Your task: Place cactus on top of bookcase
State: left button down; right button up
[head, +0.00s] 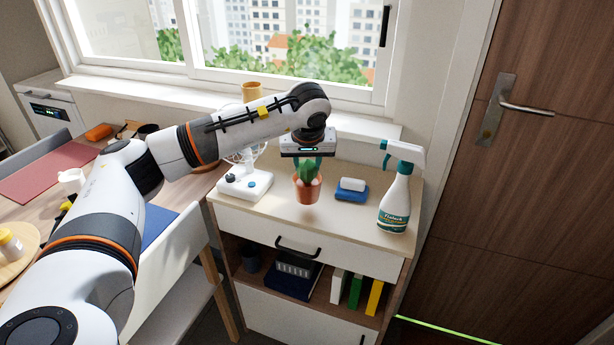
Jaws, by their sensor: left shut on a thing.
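A small green cactus in a terracotta pot (307,190) is over the pale top of the bookcase (335,221), near its middle. My left gripper (308,165) points down from above and is shut on the cactus. The pot looks upright, with a soft shadow below it; whether its base touches the top I cannot tell. The bookcase has a drawer with a dark handle and an open shelf holding books. My right gripper is not in view.
On the bookcase top, a white fan (245,183) stands left of the cactus. A blue sponge-like block (351,190) and a spray bottle (395,202) stand to its right. A window is behind, a door (540,190) at right, and a cluttered table with a chair at left.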

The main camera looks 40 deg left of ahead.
aim_at(307, 175)
pick_arm(q)
jog(key=shift+f, duration=1.7)
jog(key=shift+s+f, duration=0.1)
jog(key=shift+f, duration=0.05)
jog(key=c, duration=1)
grip_release()
jog(key=shift+o, duration=0.2)
jog(key=shift+d+r, duration=0.1)
jog(key=shift+r, duration=0.35)
jog(key=v, duration=1.1)
jog(key=shift+s+r, duration=0.15)
jog(key=shift+s, duration=0.05)
